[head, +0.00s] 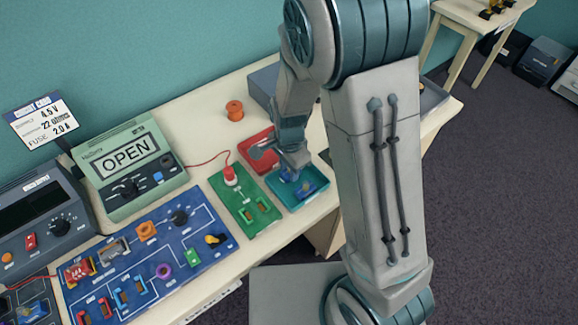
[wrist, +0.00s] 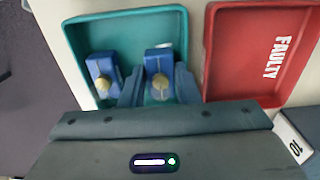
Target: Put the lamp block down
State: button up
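A lamp block (wrist: 159,66), blue with a pale yellow round bulb, is between the two fingers of my gripper (wrist: 160,88) in the wrist view. The fingers lie close against its sides, and my gripper looks shut on it. The block is over or in the teal tray (wrist: 122,24); whether it touches the tray floor is hard to tell. A second, similar blue block (wrist: 103,75) is in the tray to the left of the fingers. In the head view my gripper (head: 291,172) points down at the teal tray (head: 318,199), partly hiding its contents.
The red tray (wrist: 256,52) marked FAULTY is right beside the teal one. In the head view, a green board (head: 236,208) with a red-topped part lies to the left, then the blue circuit board (head: 130,275) and a meter (head: 110,176) reading OPEN. An orange spool (head: 234,109) stands behind.

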jog(key=shift+o, duration=1.1)
jog(key=shift+r, duration=0.1)
jog(key=shift+w+r, duration=0.1)
jog(key=shift+a+r, duration=0.1)
jog(key=shift+w+r+p, duration=0.1)
jog(key=shift+r+p, duration=0.15)
jog(key=shift+p, duration=0.05)
notch_tip(320, 180, up, 12)
jog(key=s+d+r+n+t, duration=0.3)
jog(key=s+d+r+n, duration=0.5)
jog(key=s+d+n, duration=0.3)
jog(key=shift+s+d+r+t+b, duration=0.3)
jog(key=shift+s+d, duration=0.25)
jog(key=shift+s, duration=0.45)
